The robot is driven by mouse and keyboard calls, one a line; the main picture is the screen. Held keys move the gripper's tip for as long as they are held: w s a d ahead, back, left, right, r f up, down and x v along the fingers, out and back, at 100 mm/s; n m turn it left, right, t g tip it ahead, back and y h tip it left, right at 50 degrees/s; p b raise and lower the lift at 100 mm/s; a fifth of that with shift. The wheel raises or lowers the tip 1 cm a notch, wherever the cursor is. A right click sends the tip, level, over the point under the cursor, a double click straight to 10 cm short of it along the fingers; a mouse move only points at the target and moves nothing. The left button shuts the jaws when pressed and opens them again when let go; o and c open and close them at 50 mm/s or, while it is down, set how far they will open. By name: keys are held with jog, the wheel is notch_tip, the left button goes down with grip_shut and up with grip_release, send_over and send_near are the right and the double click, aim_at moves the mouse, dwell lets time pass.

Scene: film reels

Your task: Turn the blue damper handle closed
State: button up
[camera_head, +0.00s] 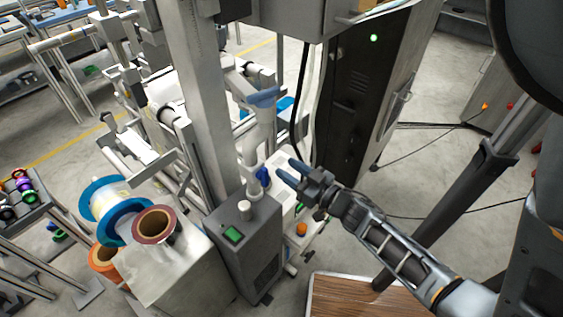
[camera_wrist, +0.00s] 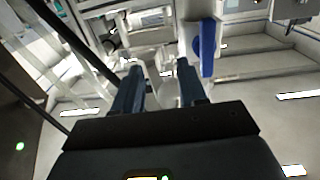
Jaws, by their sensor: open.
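Two blue parts show on the white pipework in the head view, and I cannot tell for certain which is the damper handle. A smaller blue handle (camera_head: 263,177) is lower, just left of my gripper (camera_head: 286,169). In the wrist view, a long blue handle (camera_wrist: 207,47) stands upright on a white fitting, ahead and right of my gripper (camera_wrist: 158,68). The fingers are apart, with nothing held between them, and appear clear of the handle.
A grey control box (camera_head: 245,240) with a green switch stands left of my gripper. A dark cabinet (camera_head: 358,95) with a green light is behind, with hanging cables. Film reels (camera_head: 112,208) sit at left. A wooden-topped surface (camera_head: 345,297) is below my arm.

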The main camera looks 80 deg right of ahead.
jog(key=x, duration=0.2)
jog(key=shift+w, duration=0.4)
jog(key=shift+d, duration=0.1)
jog(key=shift+w+d, duration=0.1)
jog(key=c, duration=0.5)
grip_shut()
jog(key=shift+d, duration=0.1)
jog(key=shift+d, duration=0.1)
